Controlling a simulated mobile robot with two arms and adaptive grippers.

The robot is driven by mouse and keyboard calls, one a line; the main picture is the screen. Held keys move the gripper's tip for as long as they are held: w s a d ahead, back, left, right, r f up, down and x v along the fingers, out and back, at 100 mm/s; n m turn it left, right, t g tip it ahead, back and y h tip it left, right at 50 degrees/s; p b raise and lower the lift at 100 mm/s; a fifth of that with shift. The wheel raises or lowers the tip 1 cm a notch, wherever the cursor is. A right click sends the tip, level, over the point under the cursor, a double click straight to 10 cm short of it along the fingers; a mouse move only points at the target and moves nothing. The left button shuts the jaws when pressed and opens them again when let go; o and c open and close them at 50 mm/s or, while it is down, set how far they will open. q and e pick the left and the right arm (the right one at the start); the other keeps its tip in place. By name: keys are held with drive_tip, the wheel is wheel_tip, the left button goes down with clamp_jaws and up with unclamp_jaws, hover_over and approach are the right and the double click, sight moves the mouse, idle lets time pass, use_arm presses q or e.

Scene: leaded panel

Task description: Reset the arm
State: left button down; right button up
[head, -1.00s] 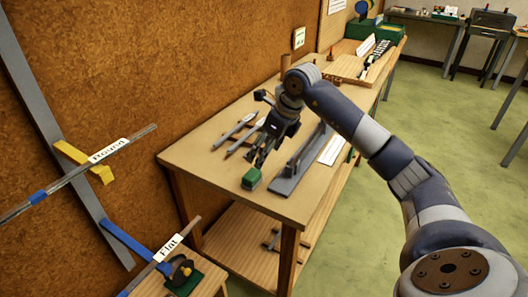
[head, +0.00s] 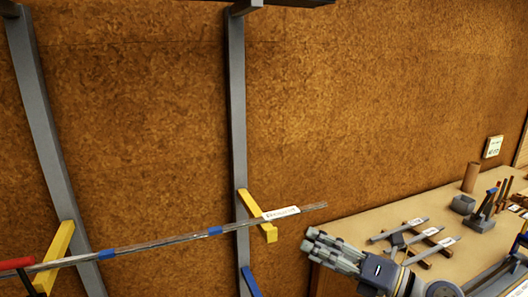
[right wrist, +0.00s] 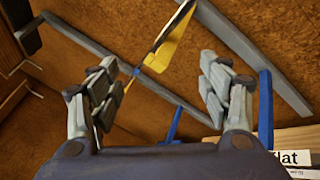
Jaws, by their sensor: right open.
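My right gripper (head: 318,254) is at the bottom right of centre in the head view, in front of the workbench's near left corner, with its fingers pointing left. It is open, and nothing shows between its fingers. In the right wrist view the two fingers (right wrist: 165,90) stand wide apart, with the wall rack behind them. A clear rod with a white label (head: 165,240) lies across the yellow rack arms, up and left of the gripper and apart from it. My left gripper is not in view.
The grey uprights (head: 237,150) stand against the brown wall with a yellow arm (head: 250,208) and a blue arm (head: 249,281). The workbench (head: 375,222) at right holds labelled tools (head: 432,232), a brown cylinder (head: 471,177) and a grey block (head: 463,204).

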drive_tip(key=d+m+t+h, duration=0.75)
drive_tip(key=m+t, duration=0.25)
drive_tip(key=m, duration=0.7)
drive_tip(key=s+d+f+m+g+h, duration=0.3)
drive_tip(key=f+m+h, duration=0.2)
drive_tip(key=f+m, duration=0.2)
drive_tip(key=s+d+f+m+g+h, duration=0.2)
drive_tip(key=s+d+f+m+h, duration=0.15)
drive_tip(key=f+m+h, duration=0.35)
drive_tip(key=s+a+f+m+g+y, duration=0.25)
drive_tip(key=s+f+g, duration=0.35)
drive_tip(key=s+f, duration=0.45)
drive_tip(key=s+a+f+m+g+y, duration=0.25)
drive_tip(key=s+f+g, duration=0.4)
drive_tip(key=s, duration=0.65)
wheel_tip(320, 180, down, 27)
drive_tip(key=s+n, duration=0.1)
drive_tip(key=s, duration=0.1)
drive_tip(key=s+d+f+g, duration=0.2)
drive_tip(key=s+d+f, duration=0.1)
drive_tip(key=s+f, duration=1.2)
drive_tip(key=shift+s+h, duration=0.35)
drive_tip(key=shift+s, duration=0.05)
